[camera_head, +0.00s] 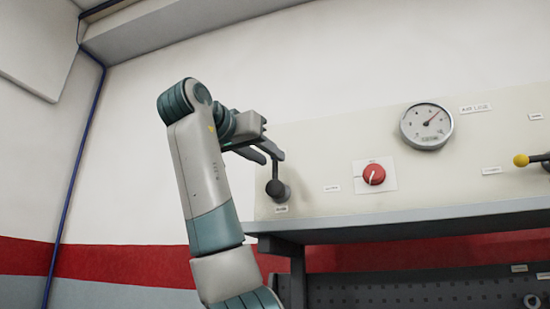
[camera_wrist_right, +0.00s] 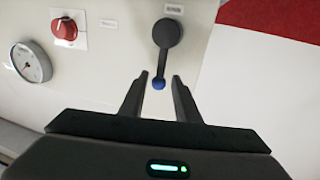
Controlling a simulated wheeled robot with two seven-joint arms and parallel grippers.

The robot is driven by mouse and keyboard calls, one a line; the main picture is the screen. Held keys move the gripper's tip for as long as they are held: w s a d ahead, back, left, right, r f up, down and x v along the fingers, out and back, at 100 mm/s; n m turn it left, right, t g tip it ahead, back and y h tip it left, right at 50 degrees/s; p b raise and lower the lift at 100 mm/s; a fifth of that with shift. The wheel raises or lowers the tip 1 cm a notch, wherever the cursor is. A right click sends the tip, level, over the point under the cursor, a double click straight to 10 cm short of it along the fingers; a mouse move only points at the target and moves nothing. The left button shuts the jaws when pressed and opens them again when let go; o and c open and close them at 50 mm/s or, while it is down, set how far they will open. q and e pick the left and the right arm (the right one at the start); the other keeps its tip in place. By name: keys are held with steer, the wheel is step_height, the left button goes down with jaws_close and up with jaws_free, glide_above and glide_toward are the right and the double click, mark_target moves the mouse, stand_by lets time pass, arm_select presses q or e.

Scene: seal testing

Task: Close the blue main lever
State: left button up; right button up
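The main lever (camera_head: 277,187) is on the left end of the panel, a dark handle pointing up from its round base. In the right wrist view the dark lever (camera_wrist_right: 165,45) ends in a blue knob (camera_wrist_right: 158,85). My right gripper (camera_head: 272,157) is at the lever's upper end. In the wrist view my right gripper (camera_wrist_right: 159,79) is open, with the blue knob between its fingertips and gaps visible on both sides. In the head view the knob is hidden by the fingers. My left gripper is not in view.
A red knob (camera_head: 374,174) and a round gauge (camera_head: 427,126) are on the panel right of the lever. A yellow-tipped lever (camera_head: 522,160) is at the far right. A grey shelf (camera_head: 400,217) juts out below the panel.

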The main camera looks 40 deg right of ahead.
mark_target(274, 160)
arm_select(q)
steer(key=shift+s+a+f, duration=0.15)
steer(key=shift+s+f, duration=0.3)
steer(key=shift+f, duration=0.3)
arm_select(e)
steer(key=shift+x, duration=1.9)
jaws_close()
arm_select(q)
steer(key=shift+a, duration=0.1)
